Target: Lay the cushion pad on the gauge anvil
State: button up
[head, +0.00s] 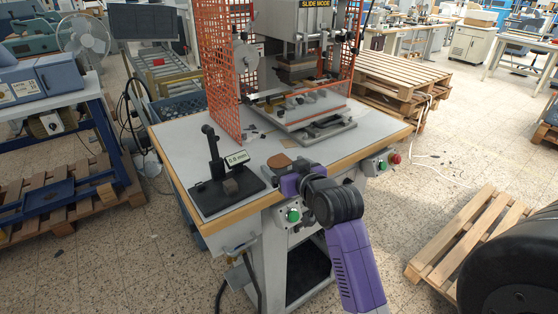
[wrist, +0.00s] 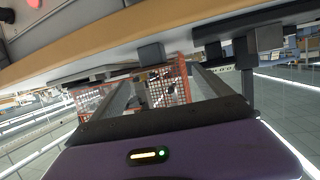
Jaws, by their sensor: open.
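A gauge stand with a black base (head: 211,204) and a "0.8 mm" display (head: 237,158) stands at the front left of the table in the head view. A small brownish block on its base looks like the gauge anvil (head: 231,187). A flat reddish-brown piece, apparently the cushion pad (head: 279,160), lies on the table right of the gauge. My purple gripper (head: 290,184) is at the table's front edge, close to the pad on its near side. In the wrist view my gripper (wrist: 165,85) has its fingers apart, with nothing seen between them.
The stamping press (head: 300,75) stands at the table's back, with orange mesh guards (head: 218,70) at its sides. A green button box (head: 292,215) is on the table's front, below my gripper. Bare tabletop (head: 190,135) lies behind the gauge.

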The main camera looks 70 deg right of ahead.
aim_at(278, 160)
jog(key=x, duration=0.3)
jog(key=p+x, duration=0.1)
jog(key=x, duration=0.2)
jog(key=shift+s+d+f, duration=0.1)
jog(key=shift+d+f, duration=0.2)
jog(key=shift+d, duration=0.05)
jog(key=shift+c, duration=0.2)
jog(key=c, duration=1.3)
jog(key=shift+r, duration=0.1)
